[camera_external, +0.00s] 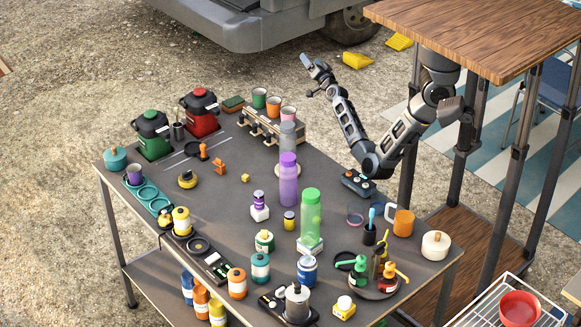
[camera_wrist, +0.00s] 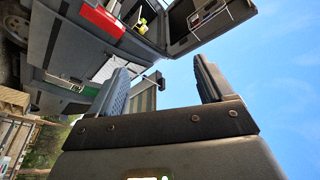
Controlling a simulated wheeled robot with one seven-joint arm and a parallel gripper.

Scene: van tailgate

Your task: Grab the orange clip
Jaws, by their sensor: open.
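The orange clip (camera_external: 220,166) appears as a small orange piece standing on the dark table, left of the middle in the external view. It is too small there to make out its parts. My gripper (camera_external: 307,76) is raised high beyond the table's back side, up and to the right of the clip and well apart from it. In the wrist view my gripper (camera_wrist: 160,68) has its two fingers wide apart with nothing between them. The clip does not show in the wrist view.
The green pot (camera_external: 152,132) and red pot (camera_external: 201,112) stand left and behind the clip. A wooden rack (camera_external: 262,130) with cups and tall bottles (camera_external: 288,183) stand to its right.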

